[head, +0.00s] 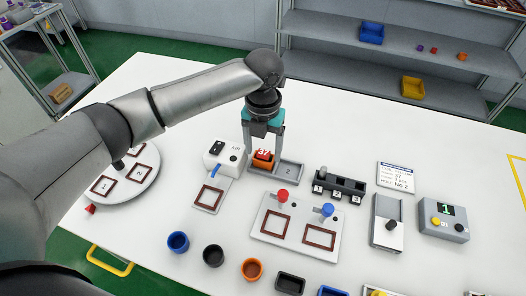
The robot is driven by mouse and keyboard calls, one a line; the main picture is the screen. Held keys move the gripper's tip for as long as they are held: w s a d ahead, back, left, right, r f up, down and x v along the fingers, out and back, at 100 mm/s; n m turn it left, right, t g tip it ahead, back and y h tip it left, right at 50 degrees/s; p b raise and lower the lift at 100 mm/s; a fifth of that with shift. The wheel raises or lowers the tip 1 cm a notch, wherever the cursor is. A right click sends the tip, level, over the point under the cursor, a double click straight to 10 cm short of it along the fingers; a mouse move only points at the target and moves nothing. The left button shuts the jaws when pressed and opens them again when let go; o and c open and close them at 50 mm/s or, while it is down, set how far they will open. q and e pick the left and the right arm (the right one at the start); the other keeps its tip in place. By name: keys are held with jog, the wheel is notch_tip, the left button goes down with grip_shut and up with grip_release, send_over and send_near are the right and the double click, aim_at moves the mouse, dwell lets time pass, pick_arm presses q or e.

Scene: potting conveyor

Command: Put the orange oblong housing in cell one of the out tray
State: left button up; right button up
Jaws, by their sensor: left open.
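The orange oblong housing (262,166) sits in the left cell of a grey two-cell tray (291,172), with a red piece marked 37 showing at its top. The tray's right cell is empty and marked 2; the left cell's own mark is hidden. My left gripper (263,151) points down over the housing. Its fingers are open, one to each side of the housing; I cannot tell whether they touch it. My right gripper is not in view.
A white device with a blue lever (218,158) stands close left of the tray. A plate with red and blue knobs (297,228) lies in front. A black block (340,187) is to the right. Several cups, including an orange round one (252,269), line the front.

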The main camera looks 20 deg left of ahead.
pick_arm(q)
notch_tip(320, 180, up, 10)
jog(key=p, duration=0.1)
jog(key=shift+p, duration=0.3)
